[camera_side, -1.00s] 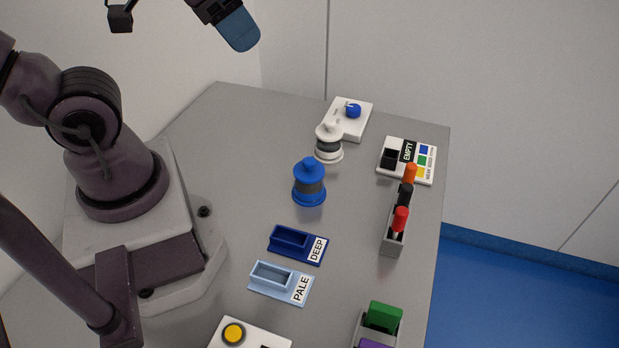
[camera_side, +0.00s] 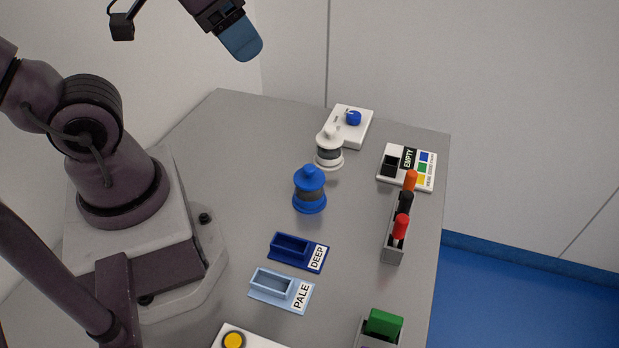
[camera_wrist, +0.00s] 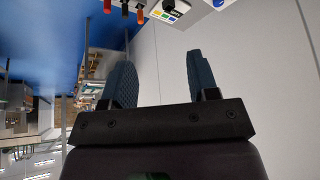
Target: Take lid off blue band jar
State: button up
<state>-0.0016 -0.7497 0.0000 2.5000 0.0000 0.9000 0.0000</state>
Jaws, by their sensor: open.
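A blue jar (camera_side: 309,198) stands upright mid-table in the side view, with a dark grey band around its middle. Its blue lid (camera_side: 310,174) with a round knob sits on top. A white jar (camera_side: 328,160) with a dark band and a white knobbed lid (camera_side: 329,136) stands just behind it. My gripper (camera_side: 243,42) is high above the table at the upper left, well apart from both jars. In the wrist view my gripper (camera_wrist: 161,72) is open with nothing between its blue fingers. Neither jar shows in the wrist view.
A white box with a blue knob (camera_side: 353,118) stands behind the white jar. An EMPTY-labelled panel (camera_side: 425,183) and a grey rack (camera_side: 391,250) of coloured pegs are at right. DEEP (camera_side: 272,250) and PALE (camera_side: 263,292) trays lie in front. A green block (camera_side: 384,322) is near the front.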

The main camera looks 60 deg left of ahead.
jog(key=m+g, duration=0.6)
jog(key=m, duration=0.7)
send_over(309, 167)
notch_tip(309, 167, down, 16)
jog(key=shift+m, duration=0.3)
notch_tip(309, 167, down, 12)
jog(key=shift+f, duration=0.1)
jog(key=shift+c, duration=0.2)
jog(key=c, duration=0.9)
